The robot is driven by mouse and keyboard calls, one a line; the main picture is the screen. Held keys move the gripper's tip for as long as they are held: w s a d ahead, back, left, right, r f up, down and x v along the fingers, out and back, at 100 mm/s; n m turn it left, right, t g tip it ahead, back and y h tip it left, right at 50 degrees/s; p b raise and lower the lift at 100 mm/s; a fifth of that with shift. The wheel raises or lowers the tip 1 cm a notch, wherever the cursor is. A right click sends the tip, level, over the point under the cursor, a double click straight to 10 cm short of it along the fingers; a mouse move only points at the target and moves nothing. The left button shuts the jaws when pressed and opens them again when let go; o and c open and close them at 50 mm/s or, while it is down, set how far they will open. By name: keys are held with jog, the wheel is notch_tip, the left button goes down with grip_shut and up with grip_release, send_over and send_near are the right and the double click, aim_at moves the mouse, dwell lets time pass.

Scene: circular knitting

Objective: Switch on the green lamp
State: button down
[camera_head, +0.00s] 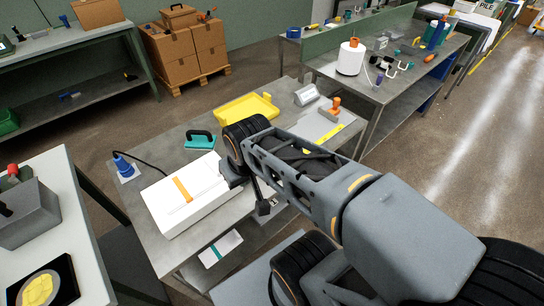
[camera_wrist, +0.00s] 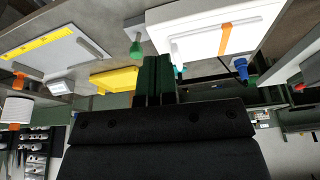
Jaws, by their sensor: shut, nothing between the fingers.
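No lamp can be told for certain. In the wrist view a green upright piece (camera_wrist: 136,46) stands between the white box and the yellow tray. In the head view a teal piece with a dark handle (camera_head: 200,139) lies behind the white box. My gripper (camera_wrist: 160,70) is shut and empty in the wrist view, with the teal piece close beside its tips. In the head view my arm hides most of the gripper, near the right end of the box.
A white box (camera_head: 175,208) with an orange strip stands on the grey table. A blue piece (camera_head: 123,167) with a black cable lies left of it. A yellow tray (camera_head: 245,108) lies behind my arm.

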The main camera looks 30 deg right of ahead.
dwell(0.3)
jog(key=w+d+f+m+y, duration=0.1)
jog(key=w+d+m, duration=0.2)
jog(key=d, duration=0.5)
jog(key=w+d+m+y, duration=0.2)
jog(key=d+m, duration=0.2)
jog(key=d, duration=0.3)
jog(key=shift+w+d+f+m+g+b, duration=0.35)
jog(key=shift+w+m+g, duration=0.05)
jog(key=w+a+f, duration=0.4)
jog(key=a+f, duration=0.2)
jog(key=f, duration=0.3)
jog(key=shift+w+p, duration=0.3)
jog(key=shift+w, duration=0.05)
